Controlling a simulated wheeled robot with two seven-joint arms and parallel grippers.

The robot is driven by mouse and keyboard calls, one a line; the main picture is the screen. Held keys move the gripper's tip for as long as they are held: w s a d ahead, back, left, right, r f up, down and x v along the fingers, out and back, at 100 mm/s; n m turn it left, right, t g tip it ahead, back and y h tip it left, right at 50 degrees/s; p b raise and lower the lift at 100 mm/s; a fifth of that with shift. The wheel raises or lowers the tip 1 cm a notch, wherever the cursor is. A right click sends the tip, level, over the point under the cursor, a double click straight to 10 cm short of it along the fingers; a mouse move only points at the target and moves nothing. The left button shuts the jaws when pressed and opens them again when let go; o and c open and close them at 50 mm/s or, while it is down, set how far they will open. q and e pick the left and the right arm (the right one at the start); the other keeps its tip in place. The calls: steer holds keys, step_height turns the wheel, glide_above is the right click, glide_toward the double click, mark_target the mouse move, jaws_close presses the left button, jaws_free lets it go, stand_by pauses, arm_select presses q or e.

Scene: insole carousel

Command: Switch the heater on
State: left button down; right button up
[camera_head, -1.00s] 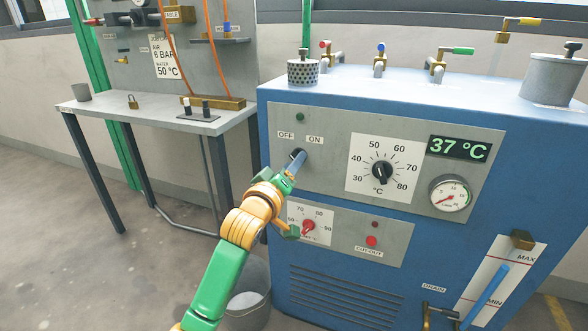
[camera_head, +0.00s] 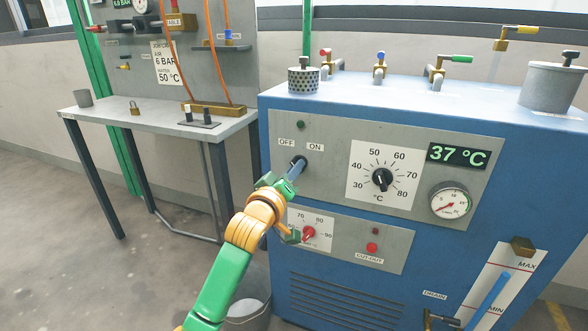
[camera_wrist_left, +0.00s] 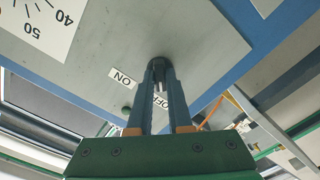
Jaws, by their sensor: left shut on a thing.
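The heater (camera_head: 400,110) is a blue cabinet with a grey control panel (camera_head: 330,128). Its black switch (camera_head: 299,161) sits below the OFF and ON labels. My left gripper (camera_head: 293,171) is at the switch and hides part of it. In the left wrist view, the fingers of my left gripper (camera_wrist_left: 159,85) are shut on the dark switch (camera_wrist_left: 157,63), between the ON and OFF labels. A dark green lamp (camera_head: 300,124) above the labels looks unlit. The display (camera_head: 458,153) reads 37 °C. My right gripper is not in view.
A temperature dial (camera_head: 382,179), a gauge (camera_head: 451,202) and a lower panel with a red knob (camera_head: 309,233) are near the switch. A grey bucket (camera_head: 250,318) stands below my left arm. A side table (camera_head: 100,110) stands at left.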

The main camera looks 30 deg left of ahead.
arm_select(q)
steer(key=shift+m+p, duration=6.05)
steer(key=shift+m, duration=2.55)
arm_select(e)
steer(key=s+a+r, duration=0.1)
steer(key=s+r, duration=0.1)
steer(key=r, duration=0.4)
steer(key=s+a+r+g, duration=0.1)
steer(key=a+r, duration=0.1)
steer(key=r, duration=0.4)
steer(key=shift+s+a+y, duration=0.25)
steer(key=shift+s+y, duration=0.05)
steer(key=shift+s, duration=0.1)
arm_select(q)
steer(key=shift+m, duration=0.3)
steer(key=c, duration=0.8)
jaws_free()
steer(key=shift+c, duration=0.2)
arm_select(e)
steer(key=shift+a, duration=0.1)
